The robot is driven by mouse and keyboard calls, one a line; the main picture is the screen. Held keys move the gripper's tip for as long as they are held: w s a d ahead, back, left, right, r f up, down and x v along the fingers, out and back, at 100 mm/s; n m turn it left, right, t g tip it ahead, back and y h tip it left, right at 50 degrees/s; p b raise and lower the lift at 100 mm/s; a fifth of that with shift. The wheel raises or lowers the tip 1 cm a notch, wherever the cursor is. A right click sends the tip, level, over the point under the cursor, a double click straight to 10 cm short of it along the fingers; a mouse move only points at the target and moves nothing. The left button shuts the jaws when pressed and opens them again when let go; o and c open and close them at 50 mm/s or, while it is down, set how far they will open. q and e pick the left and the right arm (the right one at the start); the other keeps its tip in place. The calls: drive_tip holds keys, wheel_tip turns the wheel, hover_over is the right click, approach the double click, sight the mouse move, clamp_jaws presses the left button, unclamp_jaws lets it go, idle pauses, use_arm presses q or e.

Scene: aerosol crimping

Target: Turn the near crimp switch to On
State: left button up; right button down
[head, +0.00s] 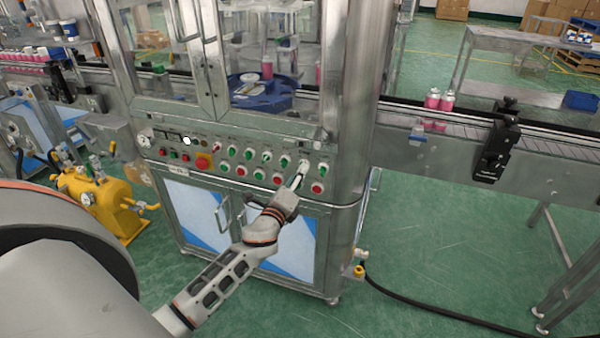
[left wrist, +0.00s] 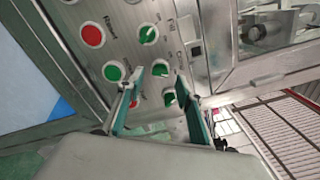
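The control panel (head: 215,163) on the front of the steel machine carries rows of green switches and red and green buttons. My left gripper (head: 299,174) reaches the right end of this panel and covers part of it. In the left wrist view its two fingers (left wrist: 159,76) are spread, with green switches between or just beyond the tips. One green switch (left wrist: 160,69) lies near the tips, close to a label that seems to read Crimp. Another green switch (left wrist: 170,98) shows between the fingers. I cannot tell whether a finger touches either. My right gripper is out of view.
Glass doors (head: 250,50) stand above the panel and cabinet doors (head: 285,245) with handles lie below. A conveyor (head: 550,146) with pink cans (head: 432,102) runs to the right. A yellow pump (head: 105,200) stands at left. A black hose (head: 430,310) crosses the green floor.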

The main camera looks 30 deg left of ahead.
use_arm(q)
drive_tip(key=v, duration=0.9)
drive_tip(key=shift+d, duration=0.1)
